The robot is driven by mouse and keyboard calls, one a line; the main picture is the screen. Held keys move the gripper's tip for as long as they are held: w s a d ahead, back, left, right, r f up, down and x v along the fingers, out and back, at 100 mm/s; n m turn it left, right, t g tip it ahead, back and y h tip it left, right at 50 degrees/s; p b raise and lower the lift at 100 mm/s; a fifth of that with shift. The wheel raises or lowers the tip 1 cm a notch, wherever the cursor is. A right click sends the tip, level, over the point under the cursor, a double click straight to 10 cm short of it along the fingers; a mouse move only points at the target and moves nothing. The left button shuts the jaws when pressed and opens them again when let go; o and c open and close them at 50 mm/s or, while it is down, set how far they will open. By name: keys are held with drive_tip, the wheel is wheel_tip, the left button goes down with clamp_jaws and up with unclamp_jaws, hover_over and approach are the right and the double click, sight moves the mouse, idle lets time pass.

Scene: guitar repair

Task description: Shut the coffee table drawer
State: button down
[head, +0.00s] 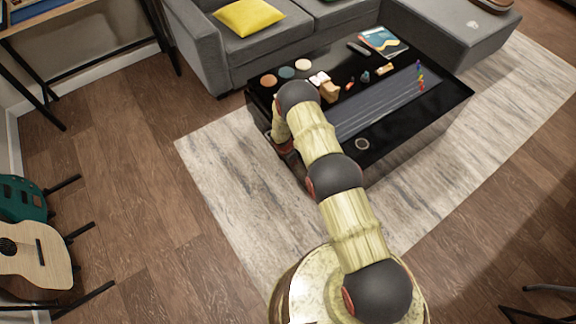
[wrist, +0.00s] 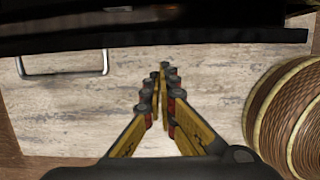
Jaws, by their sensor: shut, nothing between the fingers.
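The black coffee table (head: 455,92) stands on the rug in front of the sofa. In the head view my arm covers part of its near left side, and I cannot make out the drawer there. In the wrist view a dark front edge (wrist: 220,42) crosses the top, with a thin metal pull handle (wrist: 62,73) at the left. I cannot tell how far the drawer stands out. My gripper (wrist: 160,72) is shut and empty. Its fingertips point toward the dark edge, right of the handle, and appear just short of it. The head view does not show the fingers.
Coasters (head: 286,72), a magazine (head: 383,41) and small items lie on the tabletop. The grey sofa (head: 195,45) is behind the table. The pale rug (head: 222,165) and wood floor (head: 140,190) around it are clear. Guitars (head: 35,255) stand at the far left.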

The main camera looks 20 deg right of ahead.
drive_tip(key=shift+w+d, duration=0.1)
drive_tip(key=shift+d, duration=0.55)
drive_tip(key=shift+d, duration=0.1)
drive_tip(key=shift+w+d+b, duration=0.2)
drive_tip(key=shift+w+d, duration=0.05)
drive_tip(key=shift+d, duration=0.35)
drive_tip(key=shift+w+d+b, duration=0.2)
drive_tip(key=shift+d, duration=0.4)
drive_tip(key=s+a+r+p, duration=0.2)
drive_tip(key=a+r, duration=0.4)
drive_tip(key=r, duration=0.3)
drive_tip(key=shift+r+p, duration=0.25)
drive_tip(key=shift+p, duration=0.3)
